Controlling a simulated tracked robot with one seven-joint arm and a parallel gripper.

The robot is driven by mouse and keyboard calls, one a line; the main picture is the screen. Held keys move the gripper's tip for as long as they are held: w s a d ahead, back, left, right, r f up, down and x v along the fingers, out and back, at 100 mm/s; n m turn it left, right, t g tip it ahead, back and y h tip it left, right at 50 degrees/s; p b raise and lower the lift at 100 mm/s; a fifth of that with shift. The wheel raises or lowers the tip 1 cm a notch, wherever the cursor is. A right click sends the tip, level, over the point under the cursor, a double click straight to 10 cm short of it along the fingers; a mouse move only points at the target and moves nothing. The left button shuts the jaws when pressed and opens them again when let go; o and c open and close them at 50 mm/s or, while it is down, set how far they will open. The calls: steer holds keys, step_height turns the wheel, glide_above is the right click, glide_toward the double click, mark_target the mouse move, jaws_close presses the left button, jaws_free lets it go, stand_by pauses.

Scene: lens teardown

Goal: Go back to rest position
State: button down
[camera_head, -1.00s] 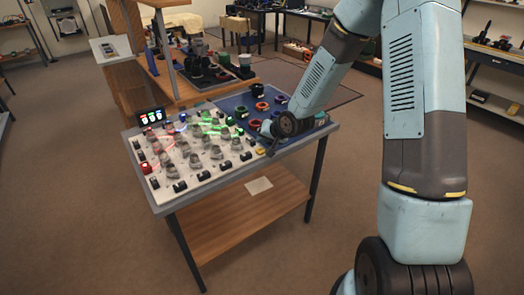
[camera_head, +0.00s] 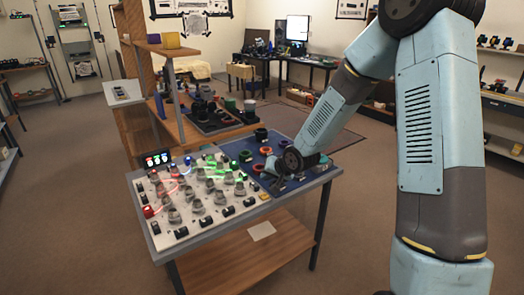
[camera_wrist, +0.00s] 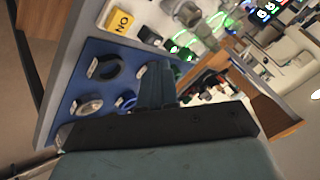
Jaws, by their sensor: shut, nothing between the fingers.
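My gripper (camera_head: 276,181) is at the end of my pale blue arm, low over the right part of the workbench (camera_head: 214,240). In the wrist view its fingers (camera_wrist: 157,72) are together, with nothing seen between them. They point across the blue mat (camera_wrist: 75,92) toward the white board. The blue mat also shows in the head view (camera_head: 318,172), with several dark and coloured rings on it. Whether the fingertips touch the mat cannot be told.
A white board (camera_head: 190,222) with several knobs, switches and glowing green and red tracks fills the bench's left part. A yellow tag (camera_wrist: 119,21) lies beside the mat. A wooden shelf unit (camera_head: 188,125) stands behind. Open floor (camera_head: 85,200) lies to the left.

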steer(key=s+d+r+h, duration=0.3)
steer(key=s+d+r, duration=0.2)
steer(key=d+r, duration=0.3)
steer(key=s+d+r+h, duration=0.3)
steer(key=s+d+r, duration=0.3)
steer(key=r, duration=0.4)
steer(key=s+d+r, duration=0.2)
steer(key=s+r, duration=0.1)
steer(key=s, duration=0.4)
steer(key=s+d+r+g, duration=0.1)
steer(key=s+d+r, duration=0.1)
steer(key=s, duration=0.5)
steer(key=s+d+r+n, duration=0.1)
steer(key=s+r, duration=0.3)
steer(key=s, duration=0.4)
steer(key=shift+d+r+g, duration=0.2)
steer(key=shift+d+g, duration=0.1)
steer(key=shift+d, duration=0.5)
